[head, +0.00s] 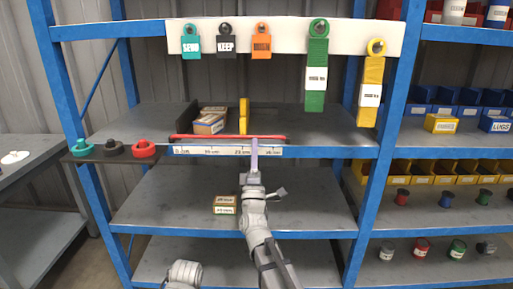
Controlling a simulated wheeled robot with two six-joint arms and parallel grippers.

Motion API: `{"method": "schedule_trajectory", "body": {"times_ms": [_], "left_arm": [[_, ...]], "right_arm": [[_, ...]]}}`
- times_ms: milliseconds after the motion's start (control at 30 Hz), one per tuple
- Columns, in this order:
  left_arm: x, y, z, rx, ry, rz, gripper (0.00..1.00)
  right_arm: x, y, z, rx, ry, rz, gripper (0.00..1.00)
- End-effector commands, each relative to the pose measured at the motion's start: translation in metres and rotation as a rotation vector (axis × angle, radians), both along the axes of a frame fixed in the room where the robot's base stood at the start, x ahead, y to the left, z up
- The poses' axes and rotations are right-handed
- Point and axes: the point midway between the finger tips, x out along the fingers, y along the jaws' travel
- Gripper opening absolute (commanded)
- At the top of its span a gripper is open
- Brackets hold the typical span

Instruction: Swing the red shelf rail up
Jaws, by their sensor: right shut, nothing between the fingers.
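The red shelf rail (212,137) runs level along the front edge of the middle shelf, just above a white ruler strip (200,150). My right gripper (254,146) reaches up from below to the rail, right of its middle. Its fingers are shut with nothing between them, and their tips overlap the rail in the picture. I cannot tell whether they touch it. Part of my left arm (185,272) shows at the bottom, but its gripper is out of view.
Small boxes (210,121) and a yellow divider (243,115) stand behind the rail. A small box (225,204) sits on the shelf below, left of my right arm. Green (317,75) and yellow (371,90) tags hang above. Black, green and red knobs (113,147) sit at left.

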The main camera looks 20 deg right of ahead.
Motion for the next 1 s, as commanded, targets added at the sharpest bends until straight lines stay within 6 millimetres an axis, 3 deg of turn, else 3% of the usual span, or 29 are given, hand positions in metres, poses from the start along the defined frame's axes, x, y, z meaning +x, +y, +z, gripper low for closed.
{"method": "schedule_trajectory", "body": {"times_ms": [500,767,900,1000], "left_arm": [[-0.001,-0.002,0.059,-0.008,0.003,0.003,1.00],[-0.001,-0.002,0.074,-0.010,0.003,0.004,1.00],[-0.001,-0.002,0.108,-0.010,0.003,0.004,1.00],[-0.001,-0.002,0.111,-0.010,0.003,0.004,1.00]], "right_arm": [[0.002,0.000,0.022,0.060,0.205,0.002,0.00],[0.009,-0.002,0.034,0.064,0.224,0.002,0.00],[0.011,-0.003,0.049,0.092,0.313,0.001,0.00],[0.016,-0.004,0.046,0.099,0.346,0.003,0.00]]}}
